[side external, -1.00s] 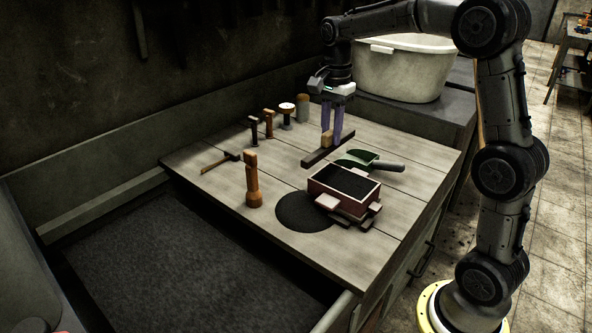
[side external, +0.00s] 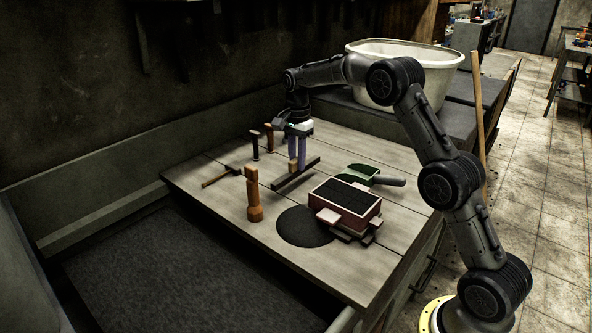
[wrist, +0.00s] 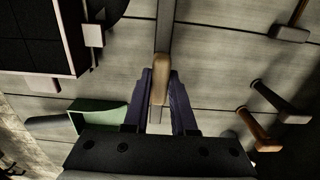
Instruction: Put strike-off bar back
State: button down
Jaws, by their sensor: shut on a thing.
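The strike-off bar is a long dark bar (side external: 283,181) with a tan wooden grip. In the side view it is low over the back middle of the wooden table; I cannot tell whether it touches the boards. My gripper (side external: 297,166) points down at it from above. In the wrist view the purple fingers of my gripper (wrist: 161,95) stand on both sides of the tan grip (wrist: 160,78) and are shut on it. The dark bar (wrist: 164,32) runs away from the grip toward the top of that view.
The red moulding flask (side external: 345,205) filled with dark sand stands to the right, beside a dark round sand patch (side external: 304,226). A green scoop (side external: 358,172) lies behind the flask. An upright wooden tool (side external: 253,195) and a hammer (side external: 221,176) are to the left. Bare boards lie between.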

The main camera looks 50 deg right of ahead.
aim_at(296, 170)
jog(key=shift+w+f, duration=0.25)
jog(key=shift+f, duration=1.55)
jog(key=shift+f, duration=0.15)
jog(key=c, duration=0.7)
grip_release()
jog(key=shift+c, duration=0.2)
